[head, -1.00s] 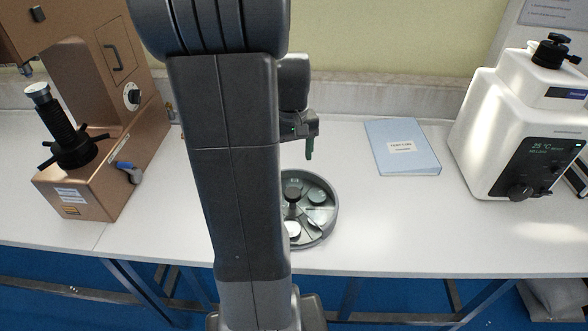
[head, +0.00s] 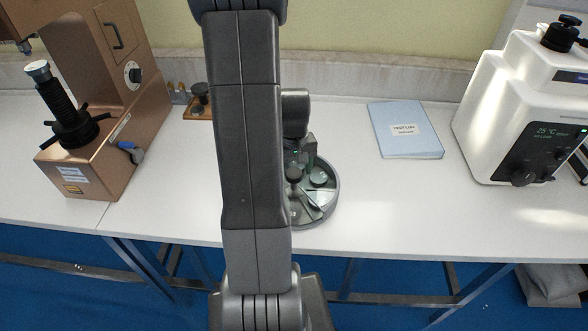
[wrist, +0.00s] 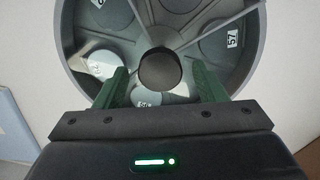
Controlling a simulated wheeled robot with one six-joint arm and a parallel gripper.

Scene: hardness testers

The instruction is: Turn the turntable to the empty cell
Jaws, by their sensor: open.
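The turntable (head: 331,203) is a round grey tray with a raised rim, split into cells by thin walls. It stands on the white bench, partly hidden by my arm in the head view. In the wrist view its rim (wrist: 258,50) and several round discs show, one labelled 57 (wrist: 232,38). A dark central knob (wrist: 160,69) stands up from its middle. My gripper (wrist: 162,84) is open, with one green finger on each side of the knob in the picture. I cannot tell whether the fingers touch it. Cells behind the gripper are hidden.
A copper-coloured tester (head: 105,120) stands at the left, with a small wooden stand (head: 198,112) beside it. A blue folder (head: 404,130) lies right of the turntable, and a white tester (head: 510,110) stands at the far right. The bench between folder and turntable is clear.

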